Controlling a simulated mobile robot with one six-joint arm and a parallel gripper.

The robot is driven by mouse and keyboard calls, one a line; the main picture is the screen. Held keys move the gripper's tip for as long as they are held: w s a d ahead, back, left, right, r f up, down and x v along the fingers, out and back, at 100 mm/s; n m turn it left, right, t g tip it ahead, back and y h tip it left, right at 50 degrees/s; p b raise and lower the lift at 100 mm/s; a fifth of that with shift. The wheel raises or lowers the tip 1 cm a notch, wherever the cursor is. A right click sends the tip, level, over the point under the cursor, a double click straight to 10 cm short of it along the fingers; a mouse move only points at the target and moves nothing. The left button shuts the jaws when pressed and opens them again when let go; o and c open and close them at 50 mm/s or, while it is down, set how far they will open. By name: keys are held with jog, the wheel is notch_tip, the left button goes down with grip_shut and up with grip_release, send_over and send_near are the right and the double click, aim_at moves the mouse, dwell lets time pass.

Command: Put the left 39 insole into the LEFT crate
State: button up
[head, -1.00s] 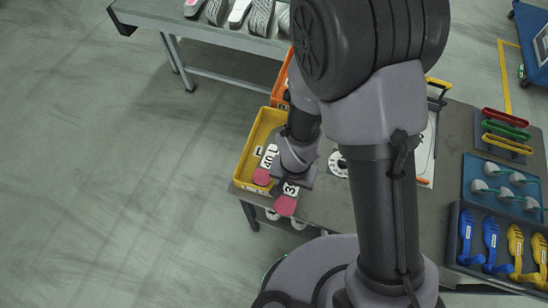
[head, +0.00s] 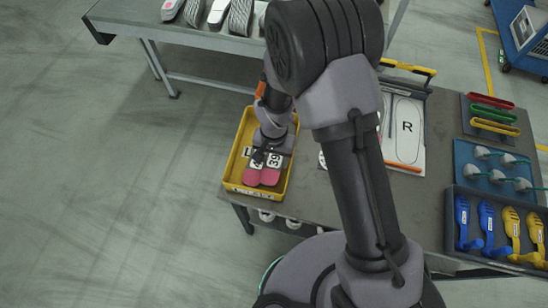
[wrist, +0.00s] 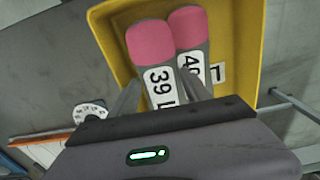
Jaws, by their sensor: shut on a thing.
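The 39 insole, grey with a pink end and a white "39 L" label, shows in the wrist view (wrist: 152,50) and the head view (head: 271,177). My gripper (head: 270,156) is shut on it; its fingers flank the insole in the wrist view (wrist: 160,92). The yellow crate marked L (head: 236,158) stands at the table's left edge, and my gripper and insole are over it. Another pink-ended insole labelled 40 (head: 253,176) lies in the crate, right beside the held one in the wrist view (wrist: 188,28). Whether the held insole touches the crate floor, I cannot tell.
A white board marked R (head: 407,128) lies on the table (head: 330,197) to the right. A white round dial (wrist: 90,112) is left of the crate in the wrist view. Blue and yellow shoe-shaped pieces (head: 487,222) sit in a dark tray at the right.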

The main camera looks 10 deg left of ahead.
jog(key=shift+f+b, duration=0.55)
jog(key=shift+f, duration=0.05)
jog(key=o, duration=1.1)
jog(key=shift+c, duration=0.2)
jog(key=shift+r, duration=0.15)
notch_tip(320, 180, up, 13)
jog(key=p, duration=0.5)
notch_tip(320, 180, up, 14)
jog(key=f+m+t+y, duration=0.1)
jog(key=t, duration=0.1)
send_over(274, 163)
jog(key=w+d, duration=0.1)
jog(key=d, duration=0.6)
jog(key=s+d+r+m+t+y, duration=0.1)
jog(key=s+d+r+m+t, duration=0.1)
jog(key=s+d+r, duration=0.9)
notch_tip(274, 163, up, 4)
jog(key=shift+s+f+m+t, duration=0.1)
jog(key=shift+s+m+t, duration=0.2)
jog(key=shift+s+t, duration=0.7)
